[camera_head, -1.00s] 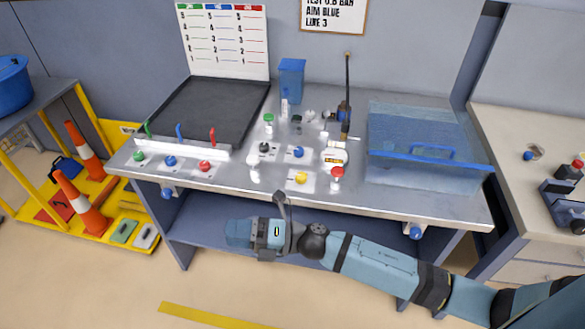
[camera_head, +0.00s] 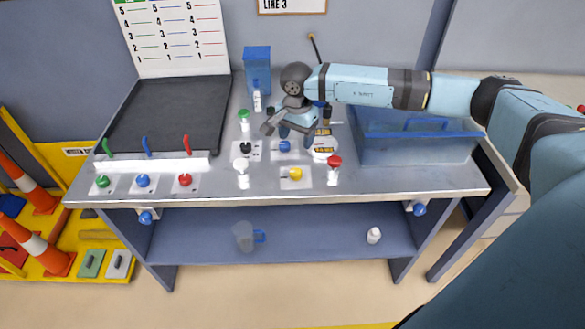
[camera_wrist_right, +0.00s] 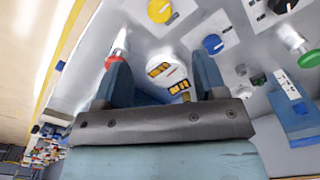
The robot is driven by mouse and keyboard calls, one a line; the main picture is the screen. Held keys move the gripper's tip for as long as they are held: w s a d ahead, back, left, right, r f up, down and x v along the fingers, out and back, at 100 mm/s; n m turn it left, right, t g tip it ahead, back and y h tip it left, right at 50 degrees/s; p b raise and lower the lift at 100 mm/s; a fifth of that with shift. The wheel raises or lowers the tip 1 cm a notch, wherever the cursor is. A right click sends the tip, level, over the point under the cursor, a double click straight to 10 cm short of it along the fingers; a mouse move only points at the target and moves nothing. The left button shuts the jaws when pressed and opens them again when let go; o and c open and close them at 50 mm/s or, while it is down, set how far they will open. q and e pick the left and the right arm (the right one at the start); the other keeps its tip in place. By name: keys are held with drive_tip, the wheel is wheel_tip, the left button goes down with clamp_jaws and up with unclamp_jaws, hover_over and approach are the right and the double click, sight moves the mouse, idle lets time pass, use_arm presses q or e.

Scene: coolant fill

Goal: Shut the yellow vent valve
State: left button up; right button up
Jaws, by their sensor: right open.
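The yellow vent valve (camera_head: 295,173) is a small yellow knob on a pale plate near the bench's front edge. It also shows at the top of the right wrist view (camera_wrist_right: 160,10). Whether it is open or shut is hard to tell. My right gripper (camera_head: 289,133) is above the bench panel, behind the yellow valve and near the blue knob (camera_head: 284,146). Its two fingers are apart in the right wrist view (camera_wrist_right: 163,78), with nothing held between them. The gripper does not touch the yellow valve. My left gripper is out of view.
A red-capped post (camera_head: 334,170) stands right of the yellow valve and a white-capped one (camera_head: 241,172) left of it. A black knob (camera_head: 246,147) lies behind left. A blue bin (camera_head: 420,150) stands at right, partly behind my arm. The bench's front strip (camera_head: 400,185) is clear.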

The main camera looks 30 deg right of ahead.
sight(296, 171)
wheel_tip(296, 171, down, 13)
drive_tip(key=shift+p, duration=0.9)
drive_tip(key=shift+s, duration=0.1)
drive_tip(key=shift+c, duration=0.2)
drive_tip(key=c, duration=0.9)
